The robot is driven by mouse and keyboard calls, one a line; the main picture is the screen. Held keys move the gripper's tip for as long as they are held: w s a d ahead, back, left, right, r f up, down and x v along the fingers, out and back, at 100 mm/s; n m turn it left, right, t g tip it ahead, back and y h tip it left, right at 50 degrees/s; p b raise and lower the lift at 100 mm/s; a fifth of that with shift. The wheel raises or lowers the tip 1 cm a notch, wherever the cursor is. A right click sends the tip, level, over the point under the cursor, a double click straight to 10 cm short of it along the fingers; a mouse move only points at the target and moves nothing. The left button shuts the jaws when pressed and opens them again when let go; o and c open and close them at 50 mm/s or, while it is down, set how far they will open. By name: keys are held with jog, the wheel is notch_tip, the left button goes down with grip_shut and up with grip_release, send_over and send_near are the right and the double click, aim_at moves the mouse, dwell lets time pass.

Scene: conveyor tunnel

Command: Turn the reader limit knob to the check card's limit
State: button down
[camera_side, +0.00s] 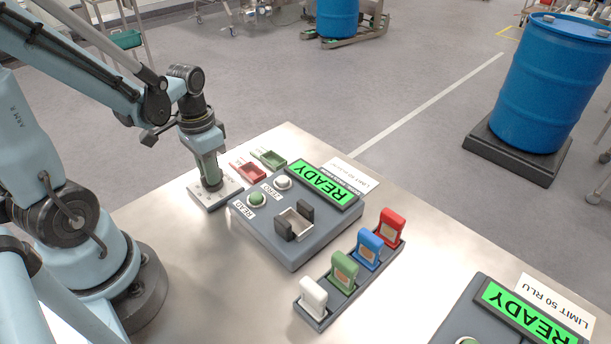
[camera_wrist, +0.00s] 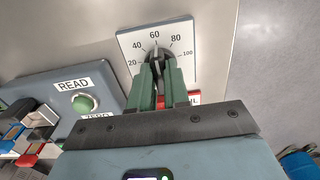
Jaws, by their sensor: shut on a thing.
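The limit dial plate (camera_wrist: 130,45) in the wrist view is pale, with a scale from 20 to 100. My gripper (camera_wrist: 158,66) is shut on the dark limit knob (camera_wrist: 156,55) at its middle. The knob's tip seems to point near 60; the fingers hide most of it. In the side view my gripper (camera_side: 210,182) reaches down onto the dial plate (camera_side: 226,191), left of the grey reader (camera_side: 270,240). A white card (camera_side: 349,176) behind this reader starts with LIMIT; its number is too small to read surely.
The reader has READ and ZERO buttons and a green READY screen (camera_side: 325,186). A rack (camera_side: 322,312) holds several coloured pieces in front. A red tray (camera_side: 247,172) and a green tray (camera_side: 268,158) lie beside the dial. A second reader (camera_side: 470,310) has a LIMIT 50 RLU card (camera_side: 555,305).

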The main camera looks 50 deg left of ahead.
jog(key=c, duration=1.1)
grip_release()
notch_tip(320, 180, up, 12)
